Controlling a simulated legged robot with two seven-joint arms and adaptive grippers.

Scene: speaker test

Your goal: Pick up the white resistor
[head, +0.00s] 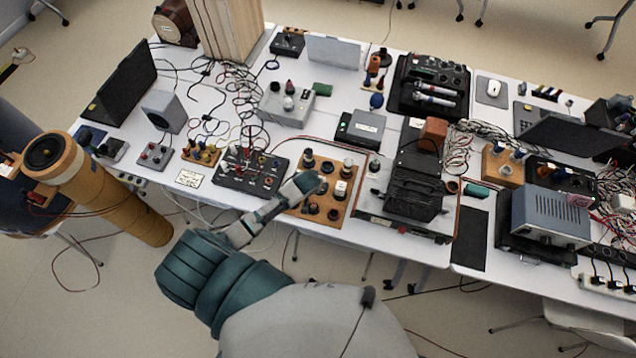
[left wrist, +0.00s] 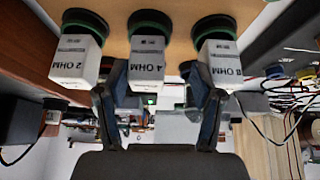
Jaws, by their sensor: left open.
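Three white block resistors with black round ends show upside down in the left wrist view: the 2 OHM resistor (left wrist: 76,58), the 4 OHM resistor (left wrist: 146,62) and the 8 OHM resistor (left wrist: 219,62). They are mounted on a wooden board (left wrist: 125,12). My left gripper (left wrist: 157,90) is open, with one finger on each side of the 4 OHM resistor; whether they touch it I cannot tell. In the head view my left gripper (head: 311,182) is over the left part of the wooden board (head: 322,214), hiding some of its parts. My right gripper is not in view.
A black device with knobs (head: 250,176) stands left of the board. A black-topped apparatus (head: 411,200) stands close on its right. Loose cables (head: 262,125) lie behind. The white table's front edge (head: 375,248) is just before the board.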

